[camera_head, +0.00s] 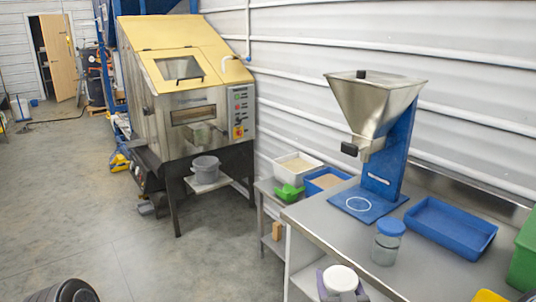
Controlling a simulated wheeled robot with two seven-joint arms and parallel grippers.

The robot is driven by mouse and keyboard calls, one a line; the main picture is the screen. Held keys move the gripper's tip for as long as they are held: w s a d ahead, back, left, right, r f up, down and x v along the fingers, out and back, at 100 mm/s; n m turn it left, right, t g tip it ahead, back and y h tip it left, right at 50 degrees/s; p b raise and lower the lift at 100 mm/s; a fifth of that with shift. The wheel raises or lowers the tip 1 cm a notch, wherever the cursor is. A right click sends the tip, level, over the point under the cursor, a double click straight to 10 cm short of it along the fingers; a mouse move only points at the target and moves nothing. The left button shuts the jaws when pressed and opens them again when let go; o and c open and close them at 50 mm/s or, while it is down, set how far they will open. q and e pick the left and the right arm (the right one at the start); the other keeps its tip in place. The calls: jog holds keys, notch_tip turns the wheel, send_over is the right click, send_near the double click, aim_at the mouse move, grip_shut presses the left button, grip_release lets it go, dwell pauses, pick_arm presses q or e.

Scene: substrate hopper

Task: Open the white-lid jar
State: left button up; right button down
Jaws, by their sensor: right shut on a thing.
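The white-lid jar (340,279) is at the bottom of the view, by the front edge of the steel bench. I see its round white lid from above; the jar body below is mostly hidden. My right gripper (341,293) is shut on the jar, with dark finger parts showing on both sides of the lid. The lid looks seated on the jar. My left gripper is not in view.
A blue-lid jar (387,243) stands on the steel bench (425,260) to the right. Behind it are a hopper (376,105) on a blue stand and an empty blue tray (450,228). A green bin (524,255) is at the right edge.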

jog(key=s+a+f+n+g+y, duration=0.2)
jog(key=s+a+f+n+y, duration=0.1)
jog(key=a, duration=0.4)
jog(key=s+a+f+n+g+y, duration=0.2)
jog(key=s+a+f+n+y, duration=0.1)
jog(key=s+a+n+y, duration=0.2)
jog(key=s+a+y, duration=0.2)
jog(key=a+y, duration=0.1)
jog(key=shift+s+a+f+y, duration=0.2)
jog(key=shift+s+f+y, duration=0.05)
jog(key=shift+f+y, duration=0.1)
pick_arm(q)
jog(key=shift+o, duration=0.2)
